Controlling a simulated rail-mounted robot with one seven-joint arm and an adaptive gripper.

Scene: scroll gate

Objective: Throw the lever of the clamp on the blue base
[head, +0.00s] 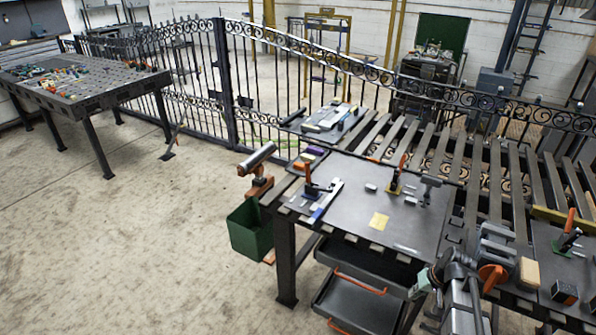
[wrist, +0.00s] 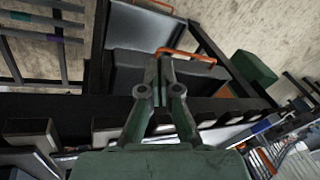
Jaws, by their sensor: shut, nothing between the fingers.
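The clamp on the blue base (head: 311,193) stands at the left part of the dark work plate, its red lever (head: 307,173) pointing up and leaning slightly. A blue and silver strip lies close beside it. My gripper (wrist: 163,60) is shut and empty in the wrist view, its two green-grey fingers meeting at the tips. It points at the drawer unit below the table edge. In the head view my arm is at the lower right, in front of the table and well apart from the clamp. Clamp details cannot be made out in the wrist view.
A second clamp with an orange lever (head: 402,166) on a yellow base stands right of the first. A third clamp with an orange lever (head: 570,220) is at far right. A green bin (head: 249,230) hangs at the table's left end. Open drawers (head: 355,300) jut out below.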

